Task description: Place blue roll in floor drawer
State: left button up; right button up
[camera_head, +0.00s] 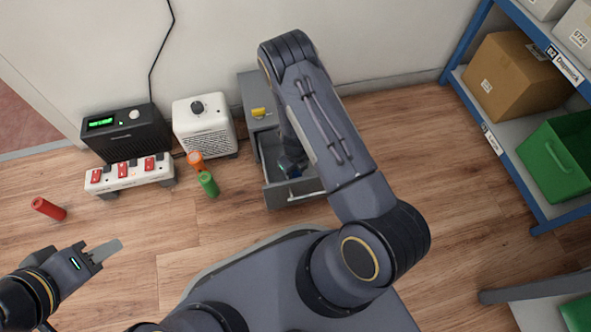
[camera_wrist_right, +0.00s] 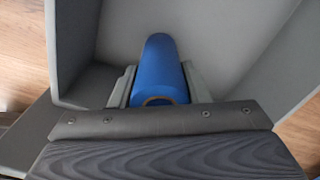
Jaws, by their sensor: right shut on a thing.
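The blue roll (camera_wrist_right: 160,75) is between the fingers of my right gripper (camera_wrist_right: 160,85), which is shut on it. In the right wrist view the roll is inside the open grey drawer (camera_wrist_right: 230,35), over or on its floor; I cannot tell if it touches. In the head view the open floor drawer (camera_head: 293,200) is below a grey cabinet (camera_head: 262,120), and my right gripper (camera_head: 292,167) reaches down into it, partly hidden by my arm. My left gripper (camera_head: 100,256) is over the floor at the left, its fingers seen edge-on.
A red roll (camera_head: 48,208), a green roll (camera_head: 208,184) and an orange roll (camera_head: 196,160) are on the floor. A yellow roll (camera_head: 259,112) lies on the cabinet. A power strip (camera_head: 130,174), black box (camera_head: 126,132) and white heater (camera_head: 204,125) stand left. A blue shelf (camera_head: 465,60) stands right.

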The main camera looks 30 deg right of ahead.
jog(key=o, duration=1)
jog(key=shift+f, duration=0.1)
jog(key=shift+o, duration=0.2)
